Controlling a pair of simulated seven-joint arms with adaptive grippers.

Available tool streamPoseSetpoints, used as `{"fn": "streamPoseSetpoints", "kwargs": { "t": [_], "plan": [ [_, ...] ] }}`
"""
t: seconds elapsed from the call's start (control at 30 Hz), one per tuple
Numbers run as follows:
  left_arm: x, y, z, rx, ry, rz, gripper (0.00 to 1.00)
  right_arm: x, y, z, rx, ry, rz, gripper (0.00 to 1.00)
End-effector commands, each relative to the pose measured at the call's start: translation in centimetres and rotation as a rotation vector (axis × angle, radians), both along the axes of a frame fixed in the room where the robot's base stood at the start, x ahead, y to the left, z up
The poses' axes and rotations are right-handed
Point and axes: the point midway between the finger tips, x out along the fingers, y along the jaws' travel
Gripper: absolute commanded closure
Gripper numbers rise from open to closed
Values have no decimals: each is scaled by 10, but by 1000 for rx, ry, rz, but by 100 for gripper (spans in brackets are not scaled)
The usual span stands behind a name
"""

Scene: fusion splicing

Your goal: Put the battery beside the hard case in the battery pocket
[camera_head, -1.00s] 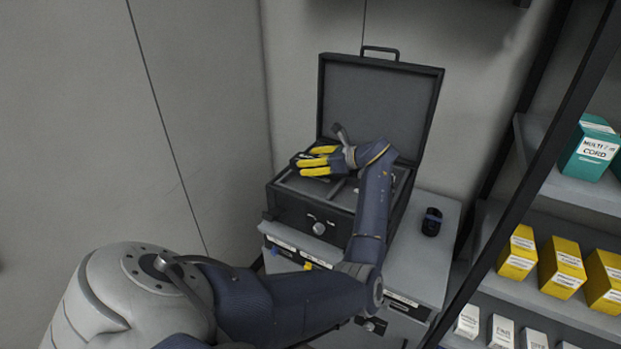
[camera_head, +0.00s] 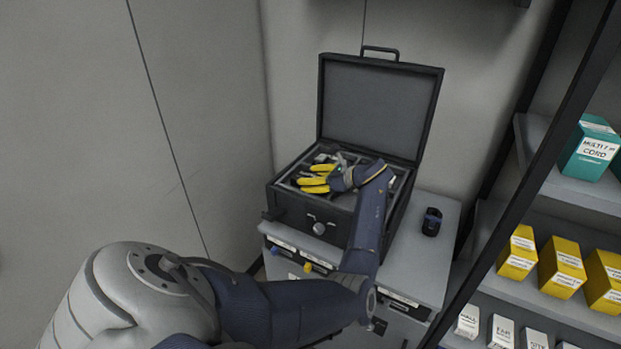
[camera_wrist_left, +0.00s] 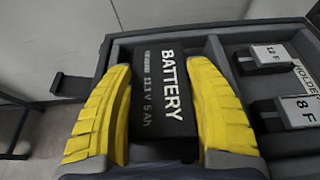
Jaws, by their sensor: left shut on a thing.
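The black battery (camera_wrist_left: 160,95), with white lettering, is between the yellow fingers of my left gripper (camera_wrist_left: 158,68) in the left wrist view. The gripper is shut on it. In the head view, my left gripper (camera_head: 315,179) is down at the left part of the open hard case (camera_head: 380,105), and the battery is hard to make out there. The battery lies over or in the case's left compartment; its lower end is hidden, so I cannot tell whether it touches the floor. My right gripper is not in view.
The case stands on a grey cabinet (camera_head: 425,265). A small black object (camera_head: 432,222) lies to its right. Shelves with yellow boxes (camera_head: 560,268) stand farther right.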

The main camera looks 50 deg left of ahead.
Motion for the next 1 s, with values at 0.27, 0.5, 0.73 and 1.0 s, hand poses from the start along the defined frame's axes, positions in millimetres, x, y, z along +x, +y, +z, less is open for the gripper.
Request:
{"fn": "streamPoseSetpoints", "kwargs": {
  "t": [0.27,0.5,0.73,1.0],
  "plan": [
    [0,0,-3,0,1,0,42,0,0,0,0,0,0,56],
    [0,0,-2,0,1,0,35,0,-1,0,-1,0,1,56],
    [2,-4,2,-1,-1,-2,35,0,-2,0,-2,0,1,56],
    [13,-42,18,-2,0,-2,35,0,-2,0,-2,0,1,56]
  ]
}}
